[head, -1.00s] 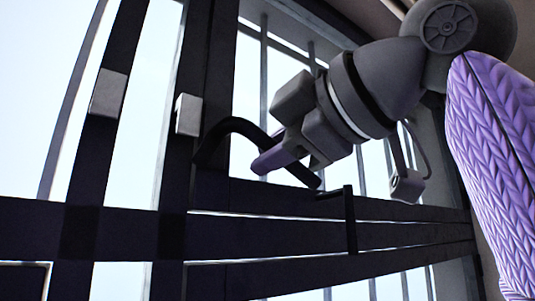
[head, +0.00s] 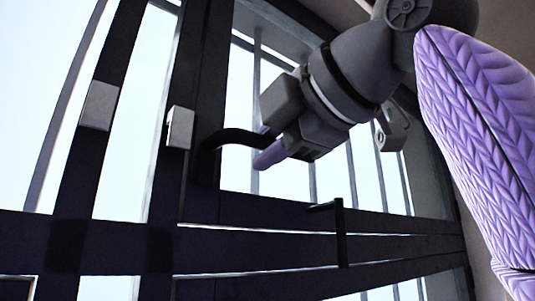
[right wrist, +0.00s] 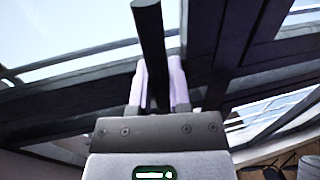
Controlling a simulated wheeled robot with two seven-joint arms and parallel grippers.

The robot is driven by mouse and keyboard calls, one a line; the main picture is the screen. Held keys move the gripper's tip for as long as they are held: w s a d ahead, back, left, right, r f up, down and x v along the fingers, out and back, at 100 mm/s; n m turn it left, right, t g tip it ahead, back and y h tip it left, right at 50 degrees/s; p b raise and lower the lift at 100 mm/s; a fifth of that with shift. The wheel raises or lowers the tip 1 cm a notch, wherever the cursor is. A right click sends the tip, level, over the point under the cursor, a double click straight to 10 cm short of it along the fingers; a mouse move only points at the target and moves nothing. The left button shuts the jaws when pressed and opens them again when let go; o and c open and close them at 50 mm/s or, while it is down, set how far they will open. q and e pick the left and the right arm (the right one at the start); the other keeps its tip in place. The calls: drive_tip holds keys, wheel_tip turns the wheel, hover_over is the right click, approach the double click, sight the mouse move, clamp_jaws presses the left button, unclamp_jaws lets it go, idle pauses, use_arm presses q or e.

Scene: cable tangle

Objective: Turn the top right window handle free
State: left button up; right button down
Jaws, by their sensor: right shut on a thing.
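The top right window handle (head: 235,138) is a black bent lever on the dark upright frame bar in the head view. It juts out from its mount and runs roughly level to the right. My right gripper (head: 270,152), with purple fingers, is shut on the lever's outer part, hiding its end. In the right wrist view the black lever (right wrist: 149,35) runs between the two purple fingers (right wrist: 160,82) and past them. My left gripper is not in view.
A second black handle (head: 341,235) sits on the lower crossbars, below and right of my right gripper. Two silver blocks (head: 99,105) (head: 180,127) are on the upright bars at left. Bright panes and thin grey bars lie behind the frame.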

drive_tip(key=c, duration=0.6)
unclamp_jaws()
drive_tip(key=shift+s+d+r, duration=0.1)
drive_tip(key=shift+s+d, duration=0.15)
drive_tip(key=shift+s, duration=0.1)
drive_tip(key=b+v, duration=0.2)
drive_tip(key=v, duration=0.7)
